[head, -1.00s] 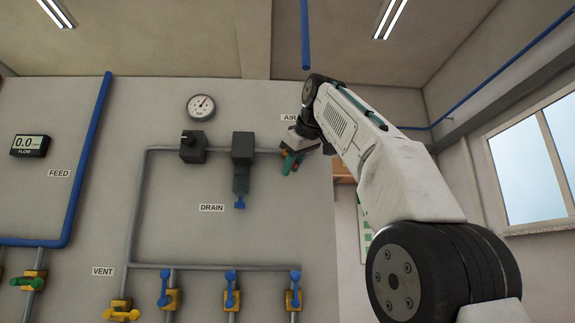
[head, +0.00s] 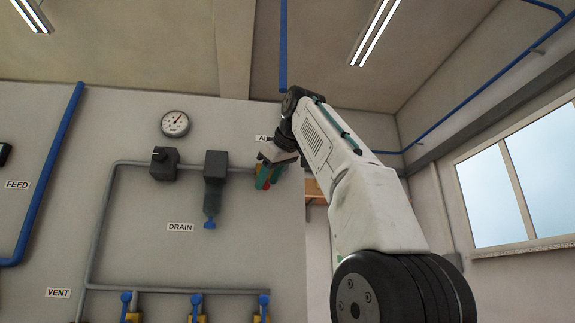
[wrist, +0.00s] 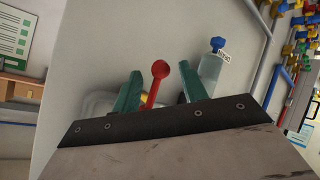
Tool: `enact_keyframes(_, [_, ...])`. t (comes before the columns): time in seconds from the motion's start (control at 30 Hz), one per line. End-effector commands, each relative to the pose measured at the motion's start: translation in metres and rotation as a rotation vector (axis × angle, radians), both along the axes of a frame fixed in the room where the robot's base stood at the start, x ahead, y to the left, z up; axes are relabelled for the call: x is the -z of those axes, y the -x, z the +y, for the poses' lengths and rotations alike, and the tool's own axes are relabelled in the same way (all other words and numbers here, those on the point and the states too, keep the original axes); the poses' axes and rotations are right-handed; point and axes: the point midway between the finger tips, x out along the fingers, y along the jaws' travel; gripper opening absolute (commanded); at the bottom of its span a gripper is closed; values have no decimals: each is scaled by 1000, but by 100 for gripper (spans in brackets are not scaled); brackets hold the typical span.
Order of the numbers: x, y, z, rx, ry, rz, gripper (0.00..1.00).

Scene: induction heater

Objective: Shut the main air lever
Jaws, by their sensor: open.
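The main air lever (wrist: 159,72), a red handle with a round knob, stands between my two green fingers in the wrist view. The lever's yellow valve body is mostly hidden behind the gripper. My gripper (head: 264,186) is open at the right end of the grey pipe, below the partly covered AIR label (head: 262,138). In the wrist view my gripper (wrist: 162,76) has a finger on each side of the lever. I cannot tell whether either finger touches it.
A gauge (head: 175,123) and a black-knobbed box (head: 164,164) are further left. Blue-handled valves (head: 196,304) line the lower pipe. A wooden shelf (head: 316,190) is at right.

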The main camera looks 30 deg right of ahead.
Motion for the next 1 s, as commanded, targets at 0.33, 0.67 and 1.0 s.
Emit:
enact_keyframes(0.33, [-2,26,2,0,0,0,43])
enact_keyframes(0.67, [-2,81,6,2,0,-1,43])
enact_keyframes(1.0, [-1,119,9,-1,0,1,43])
